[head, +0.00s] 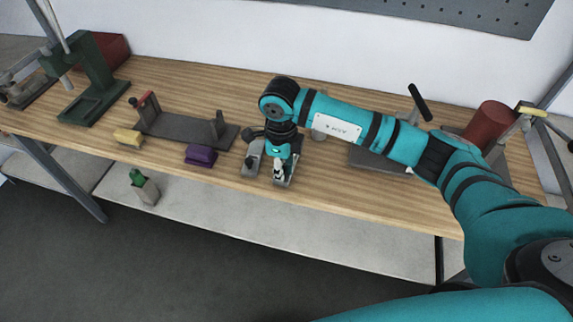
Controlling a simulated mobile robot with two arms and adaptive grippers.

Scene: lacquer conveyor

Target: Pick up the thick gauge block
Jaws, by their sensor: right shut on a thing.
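My right gripper (281,172) is low over the front part of the wooden bench, pointing down. It is shut on a small grey metal piece, which I take to be the thick gauge block (284,182); the fingers hide most of it. I cannot tell whether it touches the bench top. Another grey metal piece with a dark part on it (251,163) stands just left of the fingers. My left gripper is not in view.
A purple block (201,155), a yellow block (128,137) and a dark grey fixture (184,130) are to the left. A green press (95,85) stands farther left. A dark red cylinder (490,122) is at the right. Bench (335,192) right of my gripper is clear.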

